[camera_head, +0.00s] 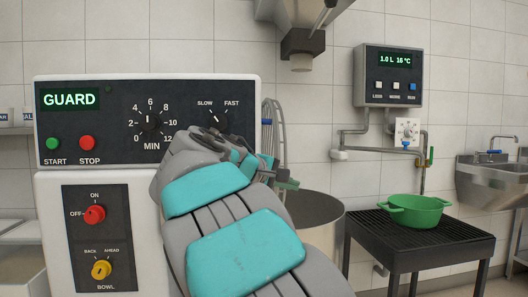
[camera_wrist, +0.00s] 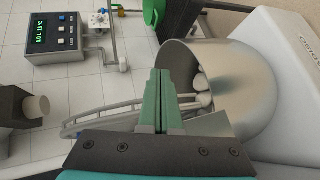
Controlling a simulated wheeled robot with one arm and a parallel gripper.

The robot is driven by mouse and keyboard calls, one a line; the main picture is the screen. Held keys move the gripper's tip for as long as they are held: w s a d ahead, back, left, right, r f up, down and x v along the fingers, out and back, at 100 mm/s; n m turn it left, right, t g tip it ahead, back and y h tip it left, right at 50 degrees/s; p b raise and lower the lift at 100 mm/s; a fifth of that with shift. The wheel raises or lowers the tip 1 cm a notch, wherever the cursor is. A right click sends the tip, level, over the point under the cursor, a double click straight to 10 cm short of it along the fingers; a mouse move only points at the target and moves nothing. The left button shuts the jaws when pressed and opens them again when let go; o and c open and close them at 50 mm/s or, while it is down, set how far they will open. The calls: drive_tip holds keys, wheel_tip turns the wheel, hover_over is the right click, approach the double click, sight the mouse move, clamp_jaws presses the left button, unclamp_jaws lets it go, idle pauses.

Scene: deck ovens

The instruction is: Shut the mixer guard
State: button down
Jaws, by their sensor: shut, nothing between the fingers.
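The mixer's display (camera_head: 69,99) reads GUARD on its white control head. The mixer guard (camera_head: 281,133) is a set of curved grey wires standing raised to the right of the head, above the steel bowl (camera_head: 318,217). In the wrist view the guard's wires (camera_wrist: 100,118) run from the left to behind my fingers, and the bowl (camera_wrist: 240,88) lies on its side in the picture with its mouth facing the fingers. My gripper (camera_wrist: 161,78) has its green fingers together and empty. In the head view the gripper (camera_head: 285,183) is partly hidden behind my arm. I cannot tell whether it touches the wires.
A water meter box (camera_head: 388,76) hangs on the tiled wall, with a valve and pipes below. A green colander-like tub (camera_head: 417,211) stands on a black grated stand (camera_head: 430,246). A steel sink (camera_head: 490,182) is at the far right. A dark-and-grey spout (camera_head: 302,49) hangs overhead.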

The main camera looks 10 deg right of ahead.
drive_tip(key=w+a+r+n+t+h+b, duration=0.15)
drive_tip(key=w+a+r+t, duration=0.3)
drive_tip(key=a+r, duration=0.5)
approach(274, 144)
drive_tip(key=shift+g, duration=0.25)
drive_tip(key=p+x, duration=0.1)
drive_tip(key=x, duration=0.4)
drive_tip(key=shift+w+d+r, duration=0.1)
drive_tip(key=shift+w+d, duration=0.05)
drive_tip(key=shift+w, duration=0.15)
drive_tip(key=shift+d, duration=0.15)
